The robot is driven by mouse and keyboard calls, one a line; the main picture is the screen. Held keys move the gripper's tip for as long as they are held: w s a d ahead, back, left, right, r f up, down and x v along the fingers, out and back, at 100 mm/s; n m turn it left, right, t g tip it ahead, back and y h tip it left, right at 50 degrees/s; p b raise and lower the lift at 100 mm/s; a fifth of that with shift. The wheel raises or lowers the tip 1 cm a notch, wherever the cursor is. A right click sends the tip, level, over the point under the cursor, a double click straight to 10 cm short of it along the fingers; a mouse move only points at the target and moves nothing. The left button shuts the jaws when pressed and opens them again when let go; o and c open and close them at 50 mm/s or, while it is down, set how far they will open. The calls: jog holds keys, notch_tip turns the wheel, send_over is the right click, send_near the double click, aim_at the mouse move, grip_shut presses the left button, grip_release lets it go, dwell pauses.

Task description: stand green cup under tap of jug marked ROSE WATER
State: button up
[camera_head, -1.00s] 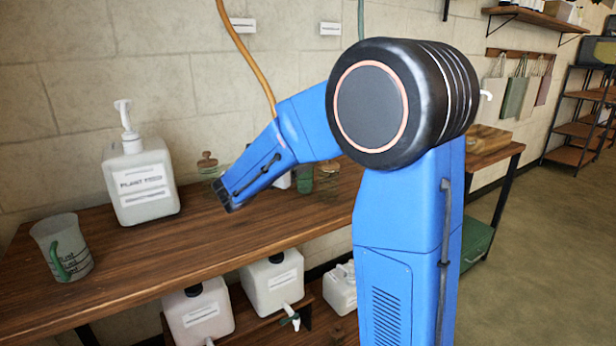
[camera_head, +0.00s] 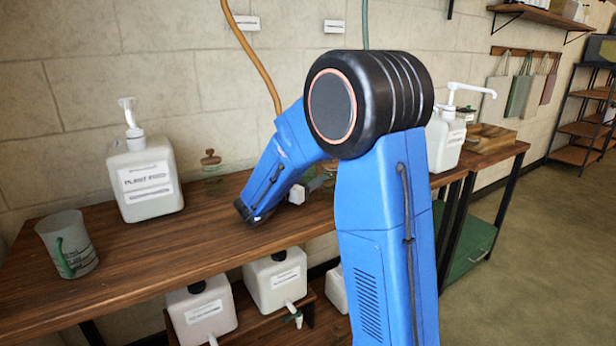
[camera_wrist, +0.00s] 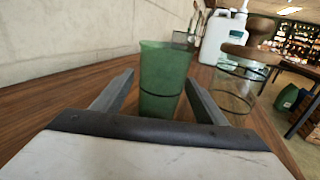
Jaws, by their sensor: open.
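The green cup (camera_wrist: 163,85) stands upright on the wooden bench in the wrist view. My gripper (camera_wrist: 160,92) is open, with one finger on each side of the cup; I cannot tell if either touches it. In the head view my gripper (camera_head: 250,214) is low over the bench, and my arm hides most of what is in front of it. Two white jugs with taps, a left one (camera_head: 203,312) and a right one (camera_head: 276,280), stand on the low shelf. Their labels are too small to read, so I cannot tell which is ROSE WATER.
A white pump bottle marked PLANT (camera_head: 145,180) and a grey measuring jug with green handle (camera_head: 67,243) stand at the bench's left. Another pump bottle (camera_head: 447,137) is at the right. A corked glass jar (camera_wrist: 238,75) is close right of the cup. The front bench middle is clear.

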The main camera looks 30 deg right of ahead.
jog(key=shift+x, duration=1.4)
jog(key=c, duration=1.2)
